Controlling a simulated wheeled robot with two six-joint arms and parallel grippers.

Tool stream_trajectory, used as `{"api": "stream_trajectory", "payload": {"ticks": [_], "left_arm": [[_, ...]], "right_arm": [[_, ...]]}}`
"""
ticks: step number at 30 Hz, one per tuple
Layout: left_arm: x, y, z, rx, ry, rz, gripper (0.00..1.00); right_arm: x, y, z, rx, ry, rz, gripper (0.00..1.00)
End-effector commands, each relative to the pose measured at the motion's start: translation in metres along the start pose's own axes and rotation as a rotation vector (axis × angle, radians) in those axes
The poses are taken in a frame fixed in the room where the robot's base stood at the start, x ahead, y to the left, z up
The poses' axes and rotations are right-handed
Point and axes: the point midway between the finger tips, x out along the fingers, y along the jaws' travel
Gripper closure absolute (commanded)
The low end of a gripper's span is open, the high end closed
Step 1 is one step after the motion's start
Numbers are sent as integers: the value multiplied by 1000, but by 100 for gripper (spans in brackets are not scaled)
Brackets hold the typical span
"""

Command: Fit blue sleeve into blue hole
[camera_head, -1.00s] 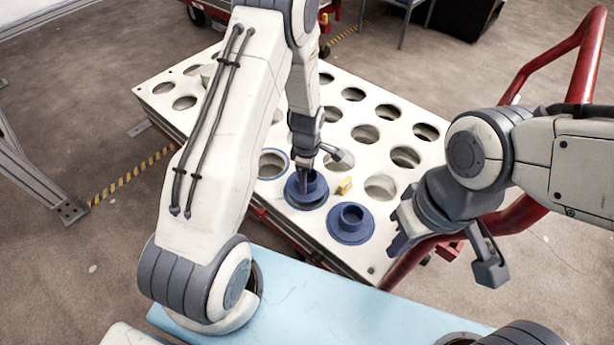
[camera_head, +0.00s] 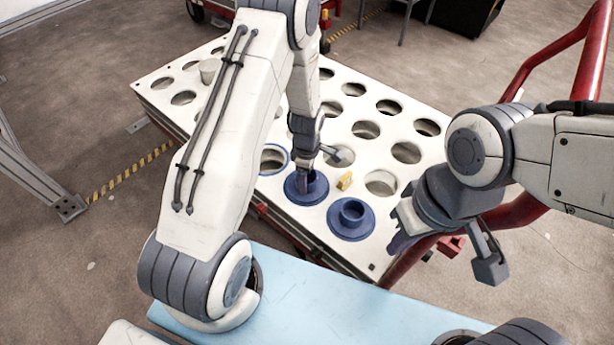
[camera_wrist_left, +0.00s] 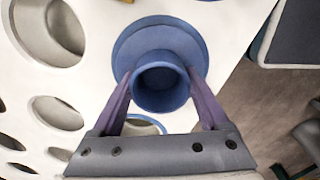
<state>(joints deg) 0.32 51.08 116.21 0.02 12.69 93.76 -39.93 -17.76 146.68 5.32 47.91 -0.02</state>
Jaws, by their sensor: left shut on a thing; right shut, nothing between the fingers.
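A blue flanged sleeve (camera_head: 318,196) sits at the front of the white perforated panel (camera_head: 327,263), its flange looking flush with the top. My left gripper (camera_head: 305,181) is shut on its collar. In the left wrist view, the fingers (camera_wrist_left: 159,74) press on both sides of the collar, with the wide flange (camera_wrist_left: 133,42) beyond. Any hole under the flange is hidden. A blue-rimmed hole (camera_head: 262,167) lies just left of the held sleeve. A second blue sleeve (camera_head: 337,225) sits to the right, near the front corner. My right gripper (camera_head: 398,240) is shut and empty, right of that second sleeve.
Several plain holes cover the panel behind. A whitish cup-like part (camera_head: 208,70) is at the far left. A red tubular rail (camera_head: 560,45) runs along the right side.

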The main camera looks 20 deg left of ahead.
Motion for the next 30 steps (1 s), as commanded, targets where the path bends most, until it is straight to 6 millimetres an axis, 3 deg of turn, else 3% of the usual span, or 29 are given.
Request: {"api": "stream_trajectory", "payload": {"ticks": [6,7,8,17,30], "left_arm": [[6,0,0,0,0,1,92],[5,0,0,0,0,1,10],[5,0,0,0,0,1,0],[1,0,0,0,0,0,0],[-78,0,0,0,0,2,0]], "right_arm": [[3,0,0,0,0,0,100],[3,0,0,0,0,0,100],[2,0,0,0,0,0,100],[1,0,0,0,0,0,100],[-26,-2,-1,0,0,0,100]]}}
